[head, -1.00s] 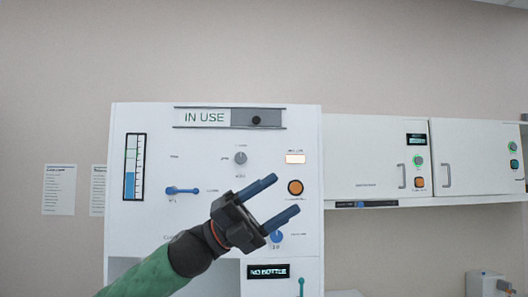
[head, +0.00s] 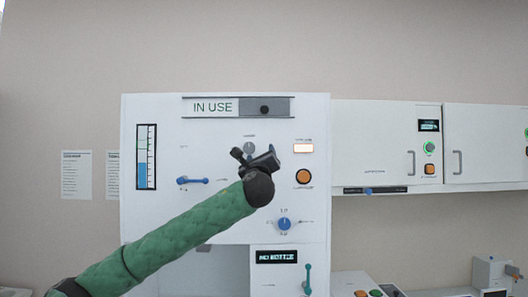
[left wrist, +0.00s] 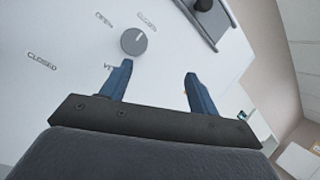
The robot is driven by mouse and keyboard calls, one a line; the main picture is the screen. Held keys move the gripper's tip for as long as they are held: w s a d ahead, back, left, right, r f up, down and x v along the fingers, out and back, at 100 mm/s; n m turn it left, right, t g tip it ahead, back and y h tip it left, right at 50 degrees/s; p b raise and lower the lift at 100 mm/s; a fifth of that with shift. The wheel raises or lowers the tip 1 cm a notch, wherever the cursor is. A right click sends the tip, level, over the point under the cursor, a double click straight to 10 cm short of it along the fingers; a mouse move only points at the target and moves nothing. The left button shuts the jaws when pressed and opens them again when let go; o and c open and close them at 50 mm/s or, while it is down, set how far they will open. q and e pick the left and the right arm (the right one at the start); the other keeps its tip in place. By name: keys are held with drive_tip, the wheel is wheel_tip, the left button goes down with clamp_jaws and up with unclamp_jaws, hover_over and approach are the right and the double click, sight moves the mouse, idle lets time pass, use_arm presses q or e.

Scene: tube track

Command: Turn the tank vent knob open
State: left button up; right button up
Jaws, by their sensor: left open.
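The tank vent knob is a small grey round knob on the white panel; in the left wrist view the knob (left wrist: 133,41) shows a light pointer line, with "OPEN" and "CLOSED" labels around it. In the head view the knob (head: 249,148) is partly hidden behind my gripper. My left gripper (head: 254,157) is in front of the panel, close to the knob. In the left wrist view its blue fingers (left wrist: 162,80) are spread and empty, with the knob beyond them and nearer the left finger. My right gripper is not in view.
The white panel (head: 220,127) also bears a blue lever (head: 192,181), a level gauge (head: 146,157), an orange button (head: 303,176), a blue knob (head: 284,223) and an "IN USE" slider (head: 237,107). White cabinets (head: 385,130) stand to the right.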

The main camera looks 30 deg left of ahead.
sight(250, 150)
use_arm(q)
drive_tip(key=w+a+g+y+p, duration=0.1)
drive_tip(key=a, duration=0.1)
drive_tip(key=w+a+r+p, duration=0.1)
drive_tip(key=a, duration=0.1)
drive_tip(key=w+a+m+g+y+p, duration=0.1)
drive_tip(key=a+p, duration=0.1)
drive_tip(key=shift+w+r+g+y, duration=0.15)
drive_tip(key=shift+g+y, duration=0.15)
drive_tip(key=shift+p+x, duration=0.5)
drive_tip(key=shift+x, duration=0.45)
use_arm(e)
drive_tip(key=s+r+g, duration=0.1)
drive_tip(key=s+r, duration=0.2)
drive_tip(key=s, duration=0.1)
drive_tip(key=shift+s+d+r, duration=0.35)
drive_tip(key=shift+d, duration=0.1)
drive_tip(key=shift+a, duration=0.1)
use_arm(q)
drive_tip(key=c, duration=1)
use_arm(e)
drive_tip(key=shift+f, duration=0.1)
